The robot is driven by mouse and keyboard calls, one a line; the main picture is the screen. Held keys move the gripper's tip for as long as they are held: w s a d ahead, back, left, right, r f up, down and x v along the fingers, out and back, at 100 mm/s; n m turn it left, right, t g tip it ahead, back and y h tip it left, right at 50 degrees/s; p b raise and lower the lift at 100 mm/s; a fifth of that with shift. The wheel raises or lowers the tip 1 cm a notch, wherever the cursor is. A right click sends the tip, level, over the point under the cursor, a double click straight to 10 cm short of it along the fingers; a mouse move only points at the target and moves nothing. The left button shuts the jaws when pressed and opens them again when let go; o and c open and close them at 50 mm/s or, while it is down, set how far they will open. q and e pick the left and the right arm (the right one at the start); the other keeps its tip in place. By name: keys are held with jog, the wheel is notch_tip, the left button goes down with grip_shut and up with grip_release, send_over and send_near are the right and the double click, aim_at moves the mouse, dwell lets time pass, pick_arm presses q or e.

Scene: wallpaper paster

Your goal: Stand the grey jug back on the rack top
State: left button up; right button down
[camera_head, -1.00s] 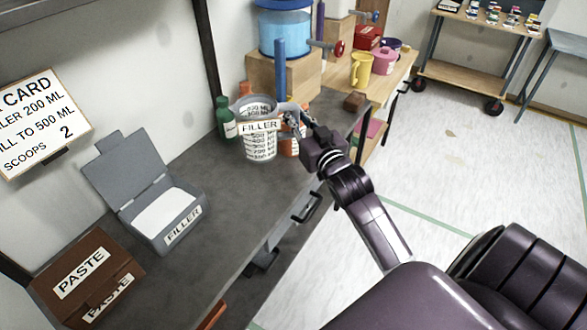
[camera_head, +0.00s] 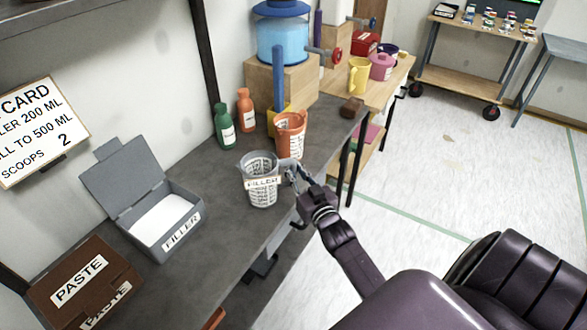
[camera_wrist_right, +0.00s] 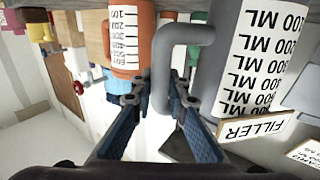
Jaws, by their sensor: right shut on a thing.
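The grey jug (camera_head: 261,188), with a FILLER tag and a printed ML scale, is upright near the front edge of the dark bench. I cannot tell whether its base touches the bench. My right gripper (camera_head: 290,174) is shut on its grey handle, at the jug's right side. In the right wrist view the jug (camera_wrist_right: 258,65) appears upside down, and its handle (camera_wrist_right: 165,50) runs between the fingers of the gripper (camera_wrist_right: 160,103). I cannot make out which surface is the rack top. My left gripper is not in view.
An orange jug (camera_head: 290,140) stands just behind the grey jug. Green (camera_head: 224,127) and orange (camera_head: 245,110) bottles stand by the wall. An open grey FILLER box (camera_head: 165,222) and a brown PASTE box (camera_head: 82,285) are at left. Bench between (camera_head: 222,190) is bare.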

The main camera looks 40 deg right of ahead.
jog(key=shift+r, duration=0.1)
jog(key=c, duration=1.9)
grip_release()
jog(key=shift+f, duration=0.2)
jog(key=shift+r, duration=0.1)
jog(key=shift+s+r, duration=0.1)
jog(key=s, duration=0.4)
jog(key=s+a+b, duration=0.1)
jog(key=s, duration=0.2)
jog(key=s+a, duration=0.1)
jog(key=s, duration=0.3)
jog(key=shift+s+a, duration=0.2)
jog(key=shift+s, duration=0.15)
